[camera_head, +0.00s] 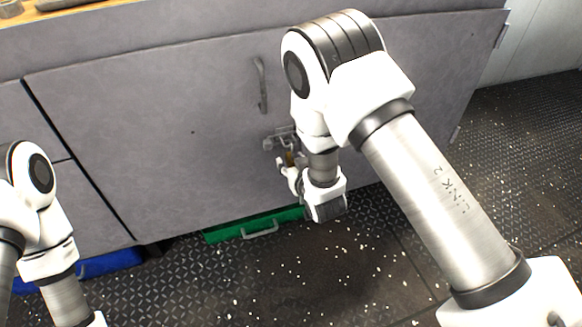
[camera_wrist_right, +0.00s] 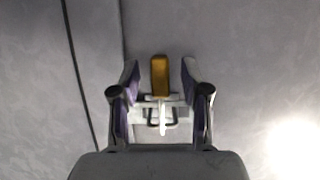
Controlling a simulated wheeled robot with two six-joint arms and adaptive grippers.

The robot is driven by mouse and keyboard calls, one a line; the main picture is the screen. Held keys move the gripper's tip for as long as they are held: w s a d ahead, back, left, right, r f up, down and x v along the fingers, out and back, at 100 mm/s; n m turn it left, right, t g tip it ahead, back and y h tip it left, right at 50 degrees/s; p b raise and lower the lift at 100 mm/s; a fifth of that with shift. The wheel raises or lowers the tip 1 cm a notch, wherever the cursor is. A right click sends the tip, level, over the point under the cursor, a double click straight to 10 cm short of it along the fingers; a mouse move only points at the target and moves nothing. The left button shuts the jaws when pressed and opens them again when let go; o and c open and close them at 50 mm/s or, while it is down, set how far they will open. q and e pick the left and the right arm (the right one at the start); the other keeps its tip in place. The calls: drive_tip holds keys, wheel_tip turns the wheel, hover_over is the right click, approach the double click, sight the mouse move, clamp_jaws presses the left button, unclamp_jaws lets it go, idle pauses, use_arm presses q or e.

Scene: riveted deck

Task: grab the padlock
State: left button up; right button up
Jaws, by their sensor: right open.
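The padlock has a brass-yellow body and shows in the right wrist view (camera_wrist_right: 160,70). It is at the hasp (camera_head: 278,140) on the grey cabinet front. In the head view only a small brownish bit of the padlock (camera_head: 290,158) shows beside my right gripper (camera_head: 283,167). In the right wrist view my right gripper's two fingers stand open, one on each side of the padlock, with a visible gap on both sides. A pale piece and a dark loop lie below the padlock body between the fingers. My left gripper is out of view.
A curved handle (camera_head: 262,84) is on the cabinet door (camera_head: 150,110) above the hasp. A green box with a handle (camera_head: 254,226) lies low under the cabinet, and a blue one (camera_head: 112,263) is to its left. The dark riveted floor (camera_head: 330,275) in front is open.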

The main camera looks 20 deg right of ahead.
drive_tip(key=shift+w+f, duration=0.15)
drive_tip(key=shift+w, duration=0.35)
clamp_jaws()
